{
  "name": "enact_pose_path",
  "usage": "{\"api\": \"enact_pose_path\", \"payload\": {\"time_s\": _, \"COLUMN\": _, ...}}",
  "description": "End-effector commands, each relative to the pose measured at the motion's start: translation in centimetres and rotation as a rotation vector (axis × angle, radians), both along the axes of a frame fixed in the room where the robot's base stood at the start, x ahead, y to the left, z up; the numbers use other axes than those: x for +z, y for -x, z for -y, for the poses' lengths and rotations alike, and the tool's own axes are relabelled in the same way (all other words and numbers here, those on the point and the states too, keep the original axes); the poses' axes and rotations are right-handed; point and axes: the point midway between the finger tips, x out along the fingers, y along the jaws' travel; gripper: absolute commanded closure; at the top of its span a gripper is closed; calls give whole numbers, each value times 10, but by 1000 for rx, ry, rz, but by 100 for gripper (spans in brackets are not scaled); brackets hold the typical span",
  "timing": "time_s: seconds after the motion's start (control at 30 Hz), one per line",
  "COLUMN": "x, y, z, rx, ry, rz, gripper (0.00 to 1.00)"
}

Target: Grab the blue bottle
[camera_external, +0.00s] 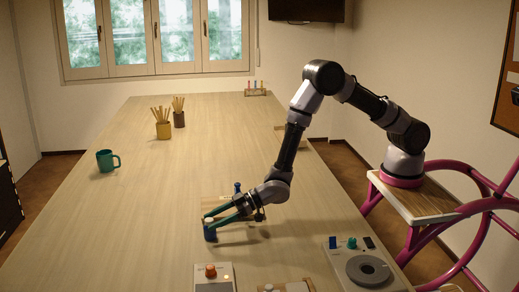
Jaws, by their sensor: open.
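The blue bottle (210,232) stands upright on the table, with a light-coloured top. My gripper (212,217) is open, with its green fingers reaching left at the bottle's upper part. The fingers appear to lie on either side of the bottle; whether they touch it I cannot tell. A second blue bottle-like thing (237,188) stands just behind my gripper, partly hidden by it.
A device with an orange knob (211,271) and one with a grey disc (368,269) are at the front. A green mug (107,160) and brush pots (163,130) stand farther left. The table's middle is clear.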

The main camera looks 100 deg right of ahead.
Motion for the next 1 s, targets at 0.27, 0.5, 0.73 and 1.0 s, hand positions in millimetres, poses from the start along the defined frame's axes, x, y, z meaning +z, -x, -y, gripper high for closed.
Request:
{"api": "enact_pose_path", "payload": {"time_s": 0.27, "x": -12, "y": -37, "z": -9, "rx": -1, "ry": -1, "rz": 0, "gripper": 29}}
{"api": "enact_pose_path", "payload": {"time_s": 0.5, "x": -15, "y": -46, "z": -11, "rx": -1, "ry": 0, "rz": 0, "gripper": 29}}
{"api": "enact_pose_path", "payload": {"time_s": 0.73, "x": -15, "y": -46, "z": -11, "rx": -1, "ry": 0, "rz": 0, "gripper": 75}}
{"api": "enact_pose_path", "payload": {"time_s": 1.0, "x": -14, "y": -46, "z": -11, "rx": -1, "ry": 0, "rz": 0, "gripper": 100}}
